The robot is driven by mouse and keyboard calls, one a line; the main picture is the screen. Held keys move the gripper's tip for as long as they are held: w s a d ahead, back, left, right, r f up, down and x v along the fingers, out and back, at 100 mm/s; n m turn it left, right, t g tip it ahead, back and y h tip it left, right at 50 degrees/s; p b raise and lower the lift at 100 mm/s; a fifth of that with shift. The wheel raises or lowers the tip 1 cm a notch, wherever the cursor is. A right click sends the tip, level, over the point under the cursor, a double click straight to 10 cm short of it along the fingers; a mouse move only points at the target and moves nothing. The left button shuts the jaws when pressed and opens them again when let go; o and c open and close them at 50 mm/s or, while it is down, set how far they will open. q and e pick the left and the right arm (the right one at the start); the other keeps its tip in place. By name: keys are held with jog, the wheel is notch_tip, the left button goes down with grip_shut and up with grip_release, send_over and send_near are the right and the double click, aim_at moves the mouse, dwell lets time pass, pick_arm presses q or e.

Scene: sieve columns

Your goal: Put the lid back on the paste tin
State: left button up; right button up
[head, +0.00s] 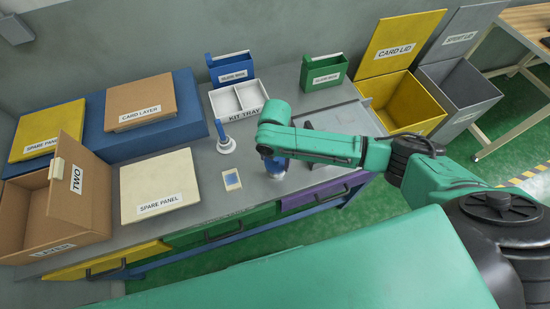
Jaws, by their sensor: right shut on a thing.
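My right gripper (275,160) points down over the middle of the grey bench, close to its front edge. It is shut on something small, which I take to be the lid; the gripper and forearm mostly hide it. A grey round thing (277,174), perhaps the paste tin, shows just under the gripper. I cannot tell whether lid and tin touch. My left gripper is out of view.
A white round base with a blue upright handle (225,143) stands left of the gripper. A small card (232,180) lies in front. The kit tray (238,99), a blue bin (232,70) and a green bin (322,72) stand behind. Cartons and panels fill the left.

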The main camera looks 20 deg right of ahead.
jog(key=shift+f+p, duration=0.15)
jog(key=shift+p, duration=0.6)
dwell(1.3)
dwell(0.4)
jog(key=o, duration=1)
notch_tip(320, 180, up, 7)
jog(key=p, duration=0.7)
jog(key=shift+p, duration=0.35)
grip_shut()
